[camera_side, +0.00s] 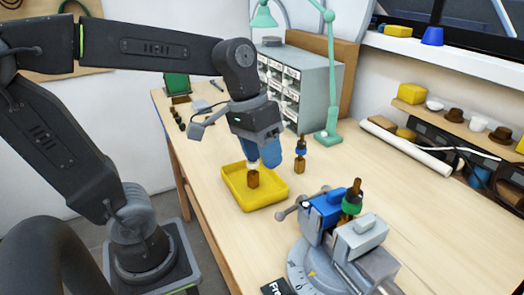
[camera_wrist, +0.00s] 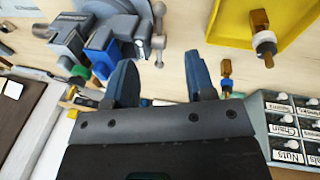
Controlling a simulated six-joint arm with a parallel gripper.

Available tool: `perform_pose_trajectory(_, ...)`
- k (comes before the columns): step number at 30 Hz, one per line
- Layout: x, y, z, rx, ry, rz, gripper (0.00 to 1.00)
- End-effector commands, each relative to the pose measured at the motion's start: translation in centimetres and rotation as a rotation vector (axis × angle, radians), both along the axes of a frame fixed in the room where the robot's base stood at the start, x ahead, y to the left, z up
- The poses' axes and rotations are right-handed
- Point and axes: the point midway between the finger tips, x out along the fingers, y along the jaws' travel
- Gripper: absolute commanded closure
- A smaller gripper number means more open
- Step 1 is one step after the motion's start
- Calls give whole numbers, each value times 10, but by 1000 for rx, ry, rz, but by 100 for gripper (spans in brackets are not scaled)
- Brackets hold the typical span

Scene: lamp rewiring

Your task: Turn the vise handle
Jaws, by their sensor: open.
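The vise (camera_side: 365,242) stands on the bench at the lower right of the side view, with blue and grey jaws. A part with a brown top and green ring (camera_side: 352,200) stands upright at its jaws. The vise handle (camera_side: 300,204) is a silver bar with rounded ends on the vise's left side. In the wrist view the handle (camera_wrist: 158,38) lies at the top centre, beyond the fingertips and apart from them. My gripper (camera_side: 262,158) is open and empty, above the bench near the yellow tray. Its two blue fingers (camera_wrist: 160,72) show apart in the wrist view.
A yellow tray (camera_side: 274,200) holds a brown part with a white ring (camera_side: 253,178). A brown part with a blue ring (camera_side: 300,160) stands right of my gripper. Behind are a drawer cabinet (camera_side: 310,85) and green lamp (camera_side: 330,90). The bench right of the vise is clear.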

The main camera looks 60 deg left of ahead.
Motion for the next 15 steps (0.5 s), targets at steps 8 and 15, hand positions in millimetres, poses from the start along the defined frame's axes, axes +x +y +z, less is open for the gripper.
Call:
perform_pose_trajectory(8,2,-6,2,6,53,108,74)
perform_pose_trajectory(15,8,-25,9,67,185,496,97)
